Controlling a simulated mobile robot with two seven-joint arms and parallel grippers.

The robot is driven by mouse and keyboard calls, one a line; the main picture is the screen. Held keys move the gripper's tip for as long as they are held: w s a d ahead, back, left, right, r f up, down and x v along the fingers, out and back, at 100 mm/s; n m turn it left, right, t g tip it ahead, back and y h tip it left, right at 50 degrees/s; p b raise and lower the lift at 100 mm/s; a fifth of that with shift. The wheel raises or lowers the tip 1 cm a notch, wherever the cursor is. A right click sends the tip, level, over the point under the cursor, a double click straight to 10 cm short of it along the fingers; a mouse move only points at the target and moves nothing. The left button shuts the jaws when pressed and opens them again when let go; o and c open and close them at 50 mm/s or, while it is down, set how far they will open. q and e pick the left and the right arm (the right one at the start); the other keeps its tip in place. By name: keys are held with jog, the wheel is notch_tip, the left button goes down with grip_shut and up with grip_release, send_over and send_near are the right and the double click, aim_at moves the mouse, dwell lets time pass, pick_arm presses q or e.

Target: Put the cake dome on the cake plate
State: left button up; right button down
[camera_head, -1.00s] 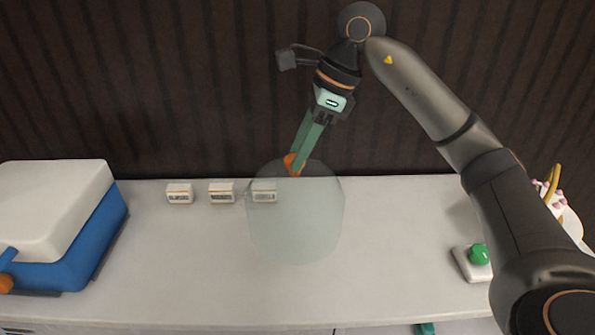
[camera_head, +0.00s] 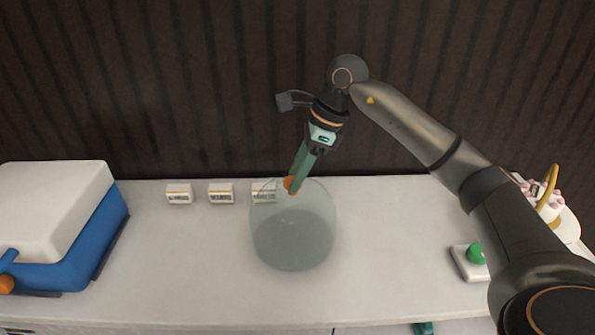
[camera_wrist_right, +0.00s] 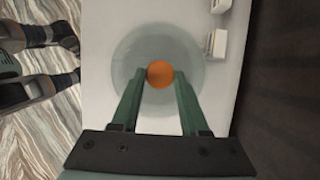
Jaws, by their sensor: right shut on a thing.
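The cake dome (camera_head: 292,240) is clear, greyish glass with an orange knob (camera_head: 290,184). It is over the middle of the counter; I cannot tell whether its rim touches the counter. My right gripper (camera_head: 296,184) reaches down from above and is shut on the knob. In the right wrist view the orange knob (camera_wrist_right: 160,74) sits between the green fingers, with the round dome (camera_wrist_right: 130,58) beyond it. At the far right a pale plate (camera_head: 570,226) holds a white cake with pink toppings (camera_head: 549,208), partly hidden by my right arm. My left gripper is not seen.
A blue box with a white lid (camera_head: 75,235) stands at the left. Several small white label blocks (camera_head: 221,193) line the back of the counter (camera_head: 180,270). A green button on a pale base (camera_head: 476,254) is beside my right arm. The counter's front middle is clear.

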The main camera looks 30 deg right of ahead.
jog(key=shift+f, duration=0.2)
jog(key=shift+c, duration=2.1)
grip_release()
jog(key=shift+r, duration=0.1)
